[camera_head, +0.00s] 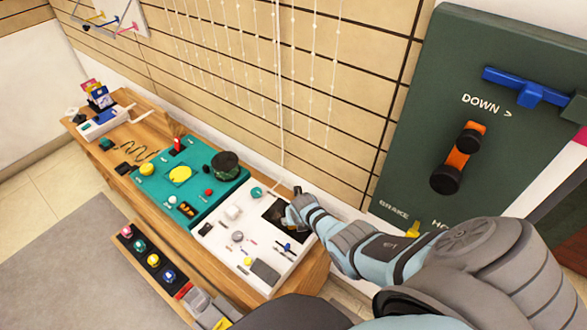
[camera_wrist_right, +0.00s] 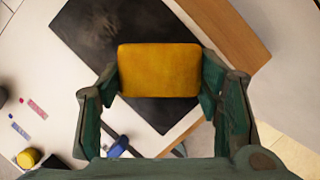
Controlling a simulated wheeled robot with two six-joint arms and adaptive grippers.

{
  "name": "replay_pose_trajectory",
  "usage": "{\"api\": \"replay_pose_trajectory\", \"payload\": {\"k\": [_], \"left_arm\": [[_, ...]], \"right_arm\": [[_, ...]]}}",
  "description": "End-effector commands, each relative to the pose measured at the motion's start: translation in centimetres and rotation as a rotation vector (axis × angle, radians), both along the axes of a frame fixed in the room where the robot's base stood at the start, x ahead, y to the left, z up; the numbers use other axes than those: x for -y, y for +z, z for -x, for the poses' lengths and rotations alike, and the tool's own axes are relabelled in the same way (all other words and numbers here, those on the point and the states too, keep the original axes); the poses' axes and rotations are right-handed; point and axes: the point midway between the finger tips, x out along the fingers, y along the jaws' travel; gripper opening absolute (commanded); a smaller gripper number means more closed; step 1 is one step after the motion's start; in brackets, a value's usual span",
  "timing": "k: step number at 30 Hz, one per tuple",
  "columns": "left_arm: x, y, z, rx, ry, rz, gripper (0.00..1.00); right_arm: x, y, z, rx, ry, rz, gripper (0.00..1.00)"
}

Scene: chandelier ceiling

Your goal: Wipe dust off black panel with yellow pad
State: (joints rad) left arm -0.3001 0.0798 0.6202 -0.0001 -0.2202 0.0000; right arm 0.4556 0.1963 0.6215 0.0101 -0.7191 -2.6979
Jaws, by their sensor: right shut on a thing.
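The black panel (camera_head: 275,208) lies on the white board at the right end of the wooden bench in the head view. In the right wrist view, the black panel (camera_wrist_right: 82,55) carries a pale grey dusty smear on its upper part. The yellow pad (camera_wrist_right: 158,70) is held between the two fingers of my right gripper (camera_wrist_right: 159,84), over the panel; I cannot tell whether it touches the surface. In the head view my right gripper (camera_head: 294,212) covers part of the panel, and the pad is not visible there. My left gripper is out of view.
The white board (camera_head: 222,240) holds several small items around the panel. A teal board (camera_head: 207,163) with knobs and a dark round pot (camera_head: 226,165) lies to its left. A dark green upright panel (camera_head: 430,130) with levers stands at the right, close to my right arm.

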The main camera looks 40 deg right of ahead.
Motion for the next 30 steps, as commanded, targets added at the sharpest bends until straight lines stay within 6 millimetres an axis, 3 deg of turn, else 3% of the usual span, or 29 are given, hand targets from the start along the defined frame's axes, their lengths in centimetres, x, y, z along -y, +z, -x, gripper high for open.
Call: {"api": "replay_pose_trajectory", "payload": {"k": [1,6,15,25,30], "left_arm": [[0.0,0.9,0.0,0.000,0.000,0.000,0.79],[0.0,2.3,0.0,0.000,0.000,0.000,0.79],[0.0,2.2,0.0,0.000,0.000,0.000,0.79],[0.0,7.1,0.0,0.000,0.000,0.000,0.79],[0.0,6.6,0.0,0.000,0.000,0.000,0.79]], "right_arm": [[0.3,0.0,1.3,-0.020,-0.003,0.000,0.29],[0.9,0.0,3.3,-0.024,-0.003,0.001,0.29],[0.9,-0.1,3.2,-0.018,-0.002,0.001,0.29],[0.8,4.9,3.0,-0.012,-0.002,0.001,0.29],[0.8,6.0,3.0,-0.010,-0.002,0.001,0.29]]}}
